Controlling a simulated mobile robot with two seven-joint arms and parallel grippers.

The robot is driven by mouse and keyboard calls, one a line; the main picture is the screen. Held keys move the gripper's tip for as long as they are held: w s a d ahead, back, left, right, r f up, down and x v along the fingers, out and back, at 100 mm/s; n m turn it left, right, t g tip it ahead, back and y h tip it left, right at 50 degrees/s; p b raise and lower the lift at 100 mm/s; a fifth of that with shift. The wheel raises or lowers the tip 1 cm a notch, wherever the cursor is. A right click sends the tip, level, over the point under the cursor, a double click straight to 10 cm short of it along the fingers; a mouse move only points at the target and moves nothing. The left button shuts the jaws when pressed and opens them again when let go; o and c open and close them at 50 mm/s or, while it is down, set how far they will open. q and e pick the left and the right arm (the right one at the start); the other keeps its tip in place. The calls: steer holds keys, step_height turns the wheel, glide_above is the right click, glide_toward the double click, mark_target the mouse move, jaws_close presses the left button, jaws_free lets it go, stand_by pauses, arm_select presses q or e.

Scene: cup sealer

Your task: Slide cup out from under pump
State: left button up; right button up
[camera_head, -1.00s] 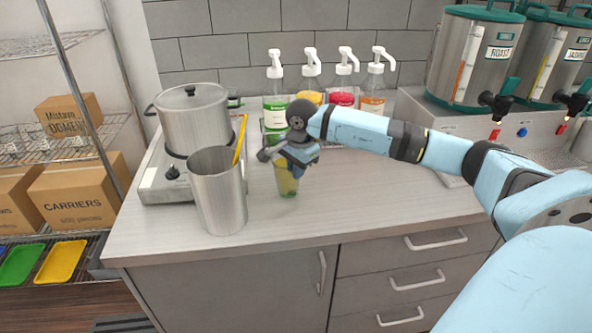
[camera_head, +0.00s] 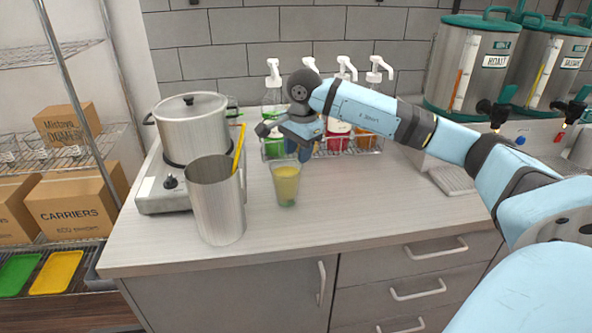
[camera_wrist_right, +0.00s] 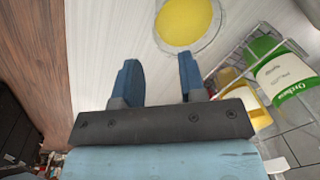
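The clear cup (camera_head: 286,187) with yellow contents stands upright on the counter, in front of the pump bottles and apart from them. In the right wrist view the cup (camera_wrist_right: 187,22) is seen from above, beyond the fingertips. My right gripper (camera_head: 297,150) is above and behind the cup. In the right wrist view my right gripper (camera_wrist_right: 160,75) has its two blue fingers apart, with nothing between them. The pump bottles stand in a rack; the green one (camera_head: 272,97) is partly hidden by my right gripper. My left gripper is not in view.
A tall metal pitcher (camera_head: 216,205) stands left of the cup, with a pot (camera_head: 192,128) on a burner behind it. The wire rack (camera_head: 345,151) is behind my right gripper. Large drink dispensers (camera_head: 478,65) stand at the right. The counter (camera_head: 385,205) right of the cup is clear.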

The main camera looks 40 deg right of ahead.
steer(key=shift+s+r, duration=0.15)
steer(key=shift+r, duration=1.05)
steer(key=shift+s+r, duration=0.1)
steer(key=shift+r, duration=1.05)
steer(key=shift+s+f, duration=0.1)
